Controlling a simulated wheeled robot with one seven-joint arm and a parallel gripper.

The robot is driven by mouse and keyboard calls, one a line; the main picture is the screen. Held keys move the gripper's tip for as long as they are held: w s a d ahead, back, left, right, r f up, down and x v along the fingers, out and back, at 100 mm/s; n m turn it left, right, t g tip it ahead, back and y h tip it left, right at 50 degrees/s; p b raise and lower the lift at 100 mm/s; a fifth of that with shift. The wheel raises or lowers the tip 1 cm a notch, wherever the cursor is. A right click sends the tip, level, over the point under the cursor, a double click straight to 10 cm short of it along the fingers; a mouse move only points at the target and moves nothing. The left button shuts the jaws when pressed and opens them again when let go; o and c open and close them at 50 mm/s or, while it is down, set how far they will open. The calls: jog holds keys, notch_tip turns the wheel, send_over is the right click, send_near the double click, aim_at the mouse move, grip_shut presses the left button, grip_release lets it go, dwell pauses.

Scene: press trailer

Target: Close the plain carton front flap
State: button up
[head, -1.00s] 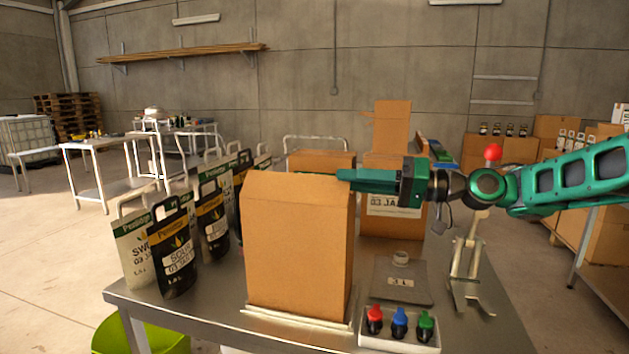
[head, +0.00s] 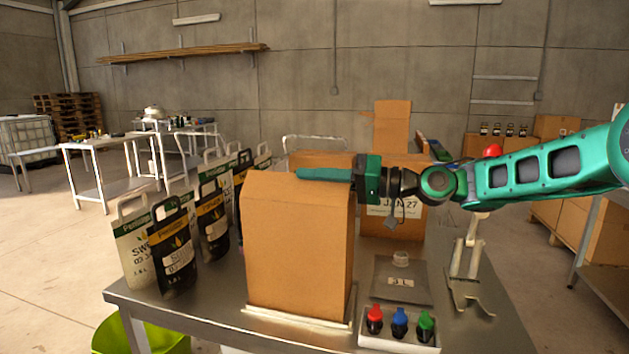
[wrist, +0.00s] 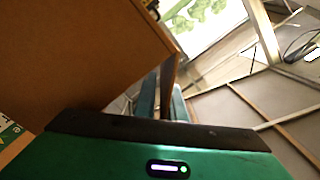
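The plain carton (head: 298,250) stands upright on the steel table, its blank brown front facing the head camera. Its top front panel (head: 297,186) slopes back from the front edge. My gripper (head: 300,173) lies level at the carton's top from the right, its fingertips behind the upper edge of that panel. In the wrist view, brown carton board (wrist: 85,55) fills the left, and a narrow strip of board crosses between the two green fingers (wrist: 163,100). The board partly hides the fingers, so contact and grip are unclear.
Several labelled bags (head: 175,255) stand left of the carton. Right of it are a scale (head: 402,282), a tray of coloured caps (head: 398,341) and a metal lever stand (head: 468,270). Another carton with a raised flap (head: 392,125) stands behind.

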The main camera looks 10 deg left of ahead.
grip_shut()
jog(key=shift+w+d+f+m, duration=0.1)
jog(key=shift+w+f+m, duration=0.2)
jog(key=shift+m, duration=0.45)
jog(key=shift+w+f+m, duration=0.2)
jog(key=shift+f+m, duration=0.2)
jog(key=shift+m, duration=0.35)
jog(key=shift+o, duration=2.2)
grip_release()
